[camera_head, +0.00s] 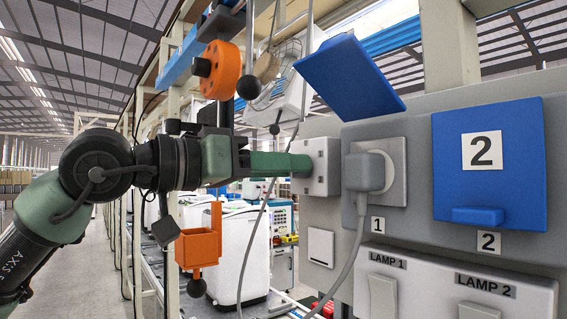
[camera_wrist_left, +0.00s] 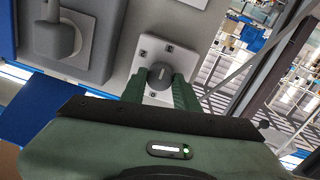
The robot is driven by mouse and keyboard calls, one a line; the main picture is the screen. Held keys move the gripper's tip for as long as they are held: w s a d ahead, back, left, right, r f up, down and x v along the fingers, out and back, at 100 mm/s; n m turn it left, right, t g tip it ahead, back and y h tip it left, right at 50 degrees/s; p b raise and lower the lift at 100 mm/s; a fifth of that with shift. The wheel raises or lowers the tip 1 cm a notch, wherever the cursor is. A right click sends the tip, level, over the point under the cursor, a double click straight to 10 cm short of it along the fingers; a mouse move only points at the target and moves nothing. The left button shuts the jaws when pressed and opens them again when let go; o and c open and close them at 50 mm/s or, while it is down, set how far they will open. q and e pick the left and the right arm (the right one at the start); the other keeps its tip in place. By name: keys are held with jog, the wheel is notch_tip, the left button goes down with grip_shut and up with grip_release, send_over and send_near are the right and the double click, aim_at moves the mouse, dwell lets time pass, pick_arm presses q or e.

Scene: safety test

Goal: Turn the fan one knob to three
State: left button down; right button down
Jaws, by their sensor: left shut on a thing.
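The fan knob (camera_wrist_left: 160,75) is a dark round dial on a pale square plate (camera_wrist_left: 146,48), with small labels at the plate's corners that are too small to read. In the head view the plate's box (camera_head: 322,167) sits on the left part of the grey panel, and the knob is hidden behind my gripper. My left gripper (camera_head: 303,164) reaches the box from the left. In the left wrist view its two green fingers (camera_wrist_left: 160,88) are shut on the knob, one on each side. My right gripper is not in view.
Right of the knob box, a grey plug (camera_head: 368,172) with a hanging cable sits in socket 1 under a raised blue cover (camera_head: 348,78). A closed blue cover (camera_head: 489,165) marked 2 is farther right. Lamp switches (camera_head: 383,300) are below. Orange parts (camera_head: 199,247) hang near my arm.

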pick_arm(q)
jog(key=shift+f, duration=0.15)
dwell(0.3)
jog(key=c, duration=1.1)
grip_release()
jog(key=shift+o, duration=0.2)
jog(key=b+v, duration=0.3)
jog(key=v, duration=0.5)
jog(key=shift+d, duration=0.1)
